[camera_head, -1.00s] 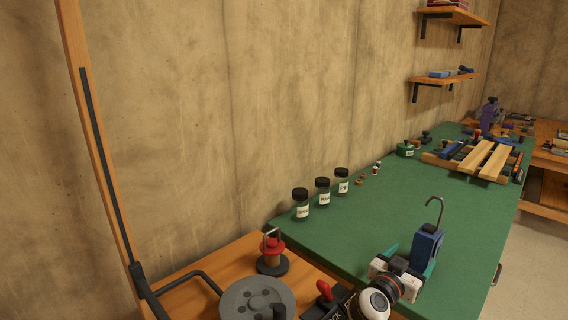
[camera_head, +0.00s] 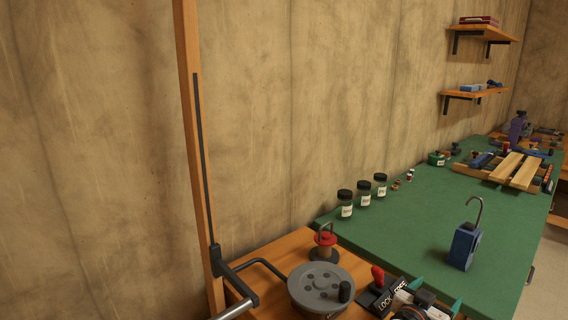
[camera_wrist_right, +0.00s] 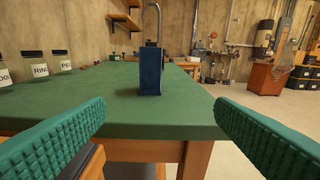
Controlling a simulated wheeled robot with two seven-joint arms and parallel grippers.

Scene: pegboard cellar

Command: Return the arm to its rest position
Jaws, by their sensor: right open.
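My right gripper (camera_head: 434,293) is low in the head view, at the near edge of the green worktop (camera_head: 410,229). Its teal fingers are apart with nothing between them; in the right wrist view (camera_wrist_right: 161,112) they frame the lower left and right. A blue block with a metal hook (camera_head: 465,246) stands upright on the worktop, beyond the fingers and apart from them. It also shows ahead in the right wrist view (camera_wrist_right: 151,72). My left gripper is not in view.
A wooden bench holds a grey disc (camera_head: 320,286), a red-topped spool (camera_head: 325,243) and a LOCK/FREE panel (camera_head: 378,297) near my gripper. An orange post (camera_head: 196,150) rises at left. Several dark-lidded jars (camera_head: 345,204) line the wall. The worktop's middle is clear.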

